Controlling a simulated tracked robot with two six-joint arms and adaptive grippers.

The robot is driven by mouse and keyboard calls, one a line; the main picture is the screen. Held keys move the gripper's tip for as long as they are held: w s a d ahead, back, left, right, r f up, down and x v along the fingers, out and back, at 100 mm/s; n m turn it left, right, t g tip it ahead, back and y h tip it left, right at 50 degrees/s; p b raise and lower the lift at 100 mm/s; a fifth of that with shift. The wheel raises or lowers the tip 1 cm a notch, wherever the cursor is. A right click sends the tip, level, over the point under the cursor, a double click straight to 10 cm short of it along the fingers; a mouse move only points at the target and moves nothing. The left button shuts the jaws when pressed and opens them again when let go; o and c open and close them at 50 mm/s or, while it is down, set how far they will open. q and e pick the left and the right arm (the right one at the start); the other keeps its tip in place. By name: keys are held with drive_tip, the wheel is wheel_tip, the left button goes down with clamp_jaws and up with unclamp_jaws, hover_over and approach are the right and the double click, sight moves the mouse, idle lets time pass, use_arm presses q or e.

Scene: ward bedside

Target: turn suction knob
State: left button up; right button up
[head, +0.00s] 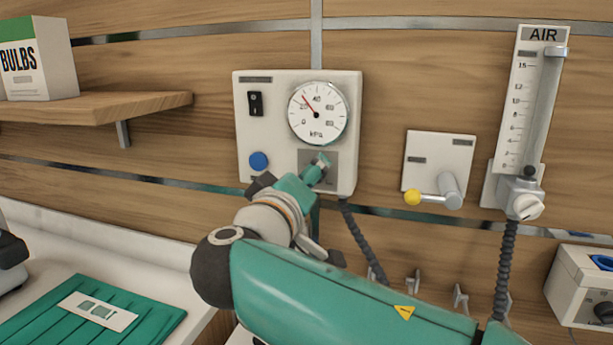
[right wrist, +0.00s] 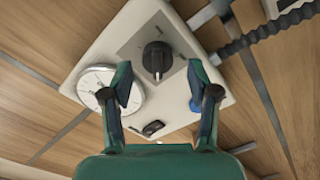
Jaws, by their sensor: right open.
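The suction panel (head: 348,165) is a cream box on the wood wall with a round kPa gauge (head: 318,113), a black rocker switch (head: 255,103) and a blue button (head: 258,161). The gauge needle points to the upper left. The black suction knob (right wrist: 157,58) sits on a grey square plate (right wrist: 130,48) in the right wrist view. My right gripper (head: 318,165) is at this plate and hides the knob in the head view. In the right wrist view its open fingers (right wrist: 162,82) are on either side below the knob, with no clear contact visible.
Right of the panel are a wall plate with a yellow-tipped lever (head: 412,197) and an AIR flowmeter (head: 521,110). A dark corrugated hose (head: 362,243) hangs below the panel. A wooden shelf (head: 100,106) bears a bulbs box (head: 38,60). Green folded cloth (head: 60,325) lies lower left.

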drive_tip(key=v, duration=1)
drive_tip(key=shift+s, duration=0.1)
